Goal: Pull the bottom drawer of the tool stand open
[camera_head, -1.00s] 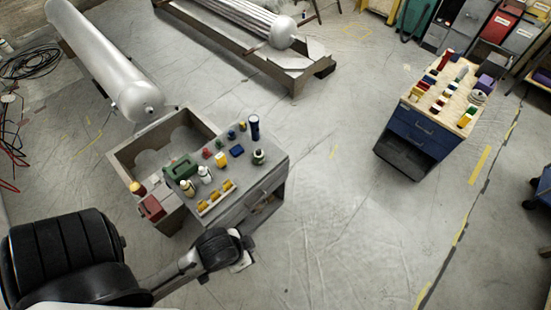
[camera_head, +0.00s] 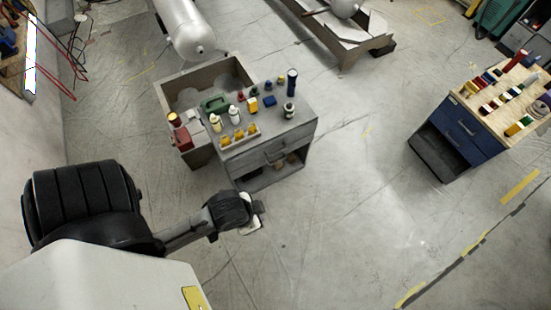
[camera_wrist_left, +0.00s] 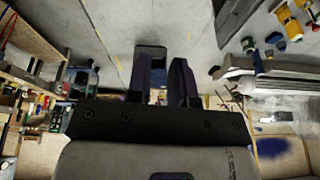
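A grey stand (camera_head: 300,124) with bottles and small tools on top stands at the centre of the head view. Its front has a drawer face with a bar handle (camera_head: 276,157), which looks closed, above an open shelf. A blue drawer cabinet (camera_head: 463,128) with a wooden top stands at the right, its visible drawers closed. Which one is the tool stand I cannot tell. My left gripper (camera_head: 257,208) is in front of and below the grey stand, apart from it. In the left wrist view its two dark fingers (camera_wrist_left: 165,75) stand apart with nothing between them. My right gripper is out of view.
A grey open box (camera_head: 165,85) adjoins the stand's left side, with a red item (camera_head: 180,138) at its corner. A large metal cylinder (camera_head: 187,30) lies behind. The floor between the grey stand and blue cabinet is clear.

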